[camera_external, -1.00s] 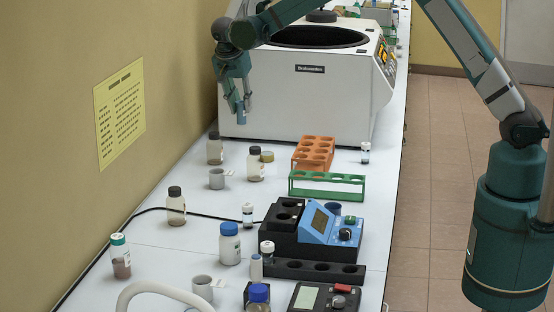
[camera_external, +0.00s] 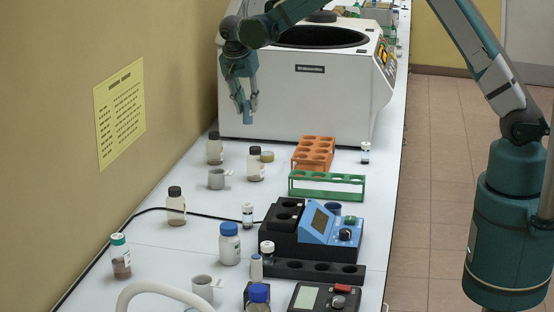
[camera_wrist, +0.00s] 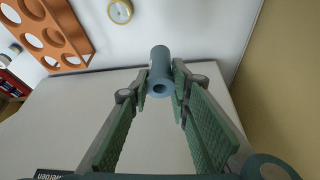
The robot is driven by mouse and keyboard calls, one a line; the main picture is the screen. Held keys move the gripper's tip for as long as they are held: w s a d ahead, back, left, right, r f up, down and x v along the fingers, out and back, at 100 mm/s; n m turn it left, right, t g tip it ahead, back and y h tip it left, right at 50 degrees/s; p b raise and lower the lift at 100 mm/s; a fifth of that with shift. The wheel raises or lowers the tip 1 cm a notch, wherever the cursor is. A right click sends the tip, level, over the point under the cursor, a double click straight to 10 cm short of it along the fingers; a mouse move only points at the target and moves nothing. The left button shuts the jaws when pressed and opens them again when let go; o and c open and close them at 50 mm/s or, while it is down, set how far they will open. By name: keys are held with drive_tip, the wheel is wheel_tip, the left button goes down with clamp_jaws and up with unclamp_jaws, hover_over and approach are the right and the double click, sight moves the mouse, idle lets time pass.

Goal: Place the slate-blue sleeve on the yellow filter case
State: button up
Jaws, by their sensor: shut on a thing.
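My gripper (camera_external: 246,112) is shut on the slate-blue sleeve (camera_external: 247,110) and holds it in the air in front of the white centrifuge. In the wrist view the sleeve (camera_wrist: 159,62) is a short hollow cylinder between the fingertips (camera_wrist: 160,88), its open end facing the camera. The yellow filter case (camera_external: 267,156) is a small round piece on the bench, below and to the right of the gripper, partly behind a dark-capped bottle. It also shows at the top of the wrist view as a yellow-rimmed disc (camera_wrist: 120,12), apart from the sleeve.
The white centrifuge (camera_external: 300,100) stands close behind the gripper. Dark-capped bottles (camera_external: 255,166) (camera_external: 215,150) and a grey cup (camera_external: 216,179) stand near the case. An orange rack (camera_external: 313,152) and a green rack (camera_external: 327,187) are to its right. The wall is at the left.

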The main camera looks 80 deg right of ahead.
drive_tip(key=r+n+p, duration=0.2)
hover_over(267, 153)
drive_tip(key=shift+a+t, duration=0.1)
drive_tip(key=shift+t, duration=0.2)
drive_tip(key=shift+f, duration=0.1)
wheel_tip(267, 153, down, 6)
idle(0.5)
drive_tip(key=shift+f, duration=0.1)
drive_tip(key=shift+f, duration=1.85)
drive_tip(key=shift+f, duration=0.15)
drive_tip(key=o, duration=0.8)
drive_tip(key=shift+o, duration=0.2)
